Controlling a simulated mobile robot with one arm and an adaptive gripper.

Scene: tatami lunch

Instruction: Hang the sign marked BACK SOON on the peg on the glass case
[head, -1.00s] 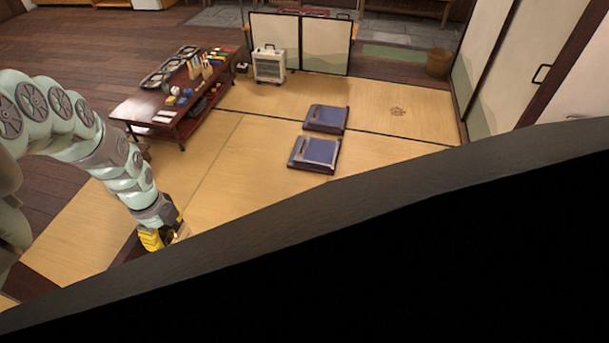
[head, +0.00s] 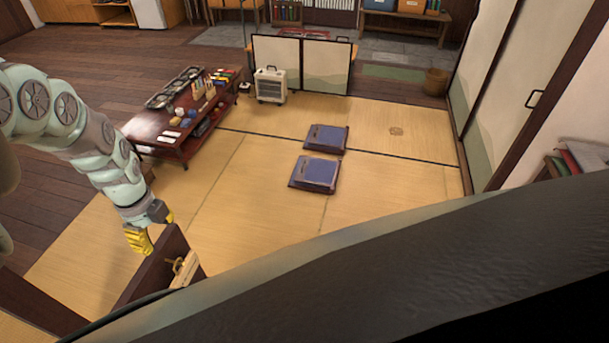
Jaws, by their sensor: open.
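My gripper (head: 138,240), with yellow fingers, is at the lower left beside the upper edge of a dark wooden panel (head: 150,276). It is open, and I see nothing held in it. A small brass-coloured piece and a pale wooden piece (head: 183,272) show at the panel's right end, just right of and below my gripper. I cannot tell whether either is the peg or the sign. I can read no BACK SOON lettering and cannot make out a glass case.
A low dark table (head: 160,135) with trays and small items stands at left. Two blue cushions (head: 318,172) lie on open tatami (head: 250,190). A large dark shape blocks the lower right.

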